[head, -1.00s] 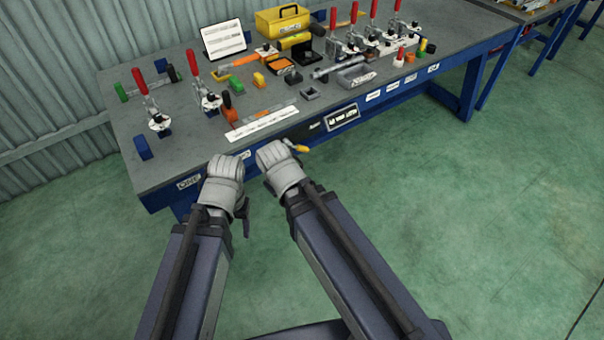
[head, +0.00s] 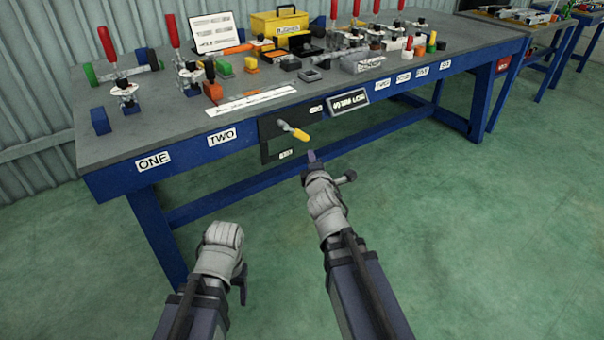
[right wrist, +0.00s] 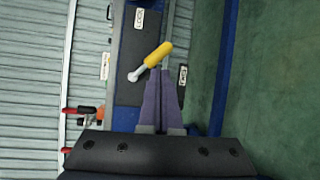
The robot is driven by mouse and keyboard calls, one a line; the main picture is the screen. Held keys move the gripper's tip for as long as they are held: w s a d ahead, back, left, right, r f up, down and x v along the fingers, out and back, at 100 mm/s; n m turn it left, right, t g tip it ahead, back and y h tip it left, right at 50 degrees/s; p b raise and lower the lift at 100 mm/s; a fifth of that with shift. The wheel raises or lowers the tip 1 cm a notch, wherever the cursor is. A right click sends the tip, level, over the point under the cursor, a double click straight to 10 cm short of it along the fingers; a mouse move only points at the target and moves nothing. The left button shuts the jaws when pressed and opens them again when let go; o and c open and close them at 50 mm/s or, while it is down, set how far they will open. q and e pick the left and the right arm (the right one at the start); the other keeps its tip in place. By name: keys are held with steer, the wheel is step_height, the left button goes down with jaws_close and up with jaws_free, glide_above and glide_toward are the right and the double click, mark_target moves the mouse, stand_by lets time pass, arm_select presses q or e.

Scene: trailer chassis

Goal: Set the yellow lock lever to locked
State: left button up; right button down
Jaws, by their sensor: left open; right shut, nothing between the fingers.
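The lock lever has a yellow grip (head: 299,134) and a silver arm, and is mounted on a dark panel (head: 269,153) on the bench front. Its grip points right and slightly down, between a label at the panel's upper right and one at its bottom. The lever also shows in the right wrist view (right wrist: 158,54), just past my purple fingertips. My right gripper (head: 311,156) is shut and empty, just below and right of the grip, seemingly apart from it. My left gripper (head: 242,284) is open and empty, low in front of the bench.
A blue bench carries red-handled toggle clamps (head: 116,67), a yellow toolbox (head: 279,24) and small parts. A black-framed sign (head: 349,102) is right of the panel. A bench leg (head: 158,236) stands behind my left gripper. The green floor is clear at right.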

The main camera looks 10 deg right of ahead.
arm_select(q)
step_height(320, 180, down, 18)
steer(key=b, duration=1.5)
arm_select(e)
step_height(320, 180, down, 10)
steer(key=n+t+y, duration=0.4)
steer(key=n+y, duration=0.1)
steer(key=n, duration=0.6)
steer(key=shift+s+r, duration=0.15)
steer(key=shift+s, duration=0.05)
steer(key=shift+w+r, duration=0.1)
